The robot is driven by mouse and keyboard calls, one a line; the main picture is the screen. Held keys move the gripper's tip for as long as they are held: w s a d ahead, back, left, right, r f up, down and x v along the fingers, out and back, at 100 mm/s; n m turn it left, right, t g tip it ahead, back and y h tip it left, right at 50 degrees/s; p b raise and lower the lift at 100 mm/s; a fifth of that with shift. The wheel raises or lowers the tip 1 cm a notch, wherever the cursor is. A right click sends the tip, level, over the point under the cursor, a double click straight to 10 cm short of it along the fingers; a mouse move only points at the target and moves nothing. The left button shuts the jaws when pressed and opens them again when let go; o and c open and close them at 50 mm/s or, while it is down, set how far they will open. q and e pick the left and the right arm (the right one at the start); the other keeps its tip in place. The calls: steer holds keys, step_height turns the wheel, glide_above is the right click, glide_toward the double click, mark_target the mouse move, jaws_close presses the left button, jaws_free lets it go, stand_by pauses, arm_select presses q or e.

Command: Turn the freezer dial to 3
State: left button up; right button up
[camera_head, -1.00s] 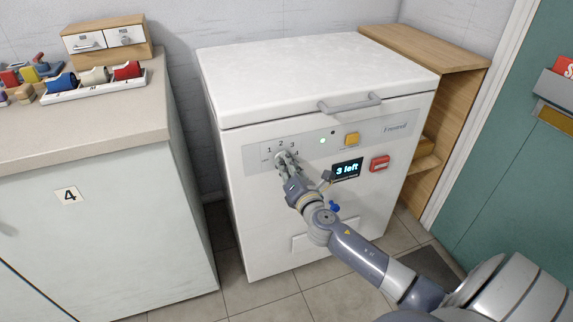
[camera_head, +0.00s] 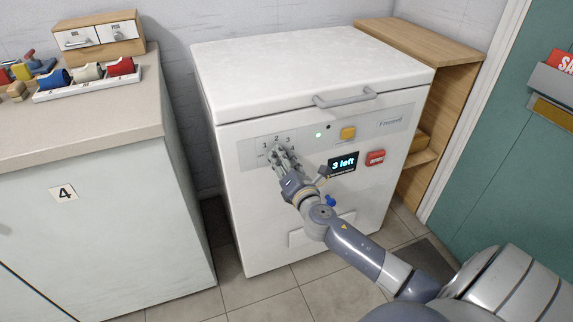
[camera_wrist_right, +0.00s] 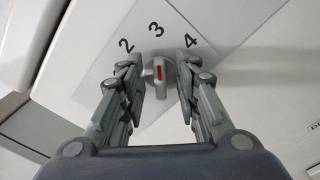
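The freezer dial (camera_wrist_right: 161,88) is a small grey knob with a red mark. In the right wrist view its handle stands nearly upright, the red mark towards the printed 3. The 2 and the 4 show to either side. My right gripper (camera_wrist_right: 161,76) has its fingers apart, one on each side of the dial, with narrow gaps to its handle. In the head view my right gripper (camera_head: 280,154) is at the panel and largely hides the dial. The white chest freezer (camera_head: 262,220) has its lid closed. My left gripper is not in view.
The freezer front also has a yellow button (camera_head: 348,134), a display (camera_head: 343,164) reading "3 left" and a red switch (camera_head: 375,158). A counter (camera_head: 95,125) stands at left, a wooden shelf unit (camera_head: 453,58) at right.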

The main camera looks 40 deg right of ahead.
steer(key=v, duration=1.1)
steer(key=shift+s, duration=0.4)
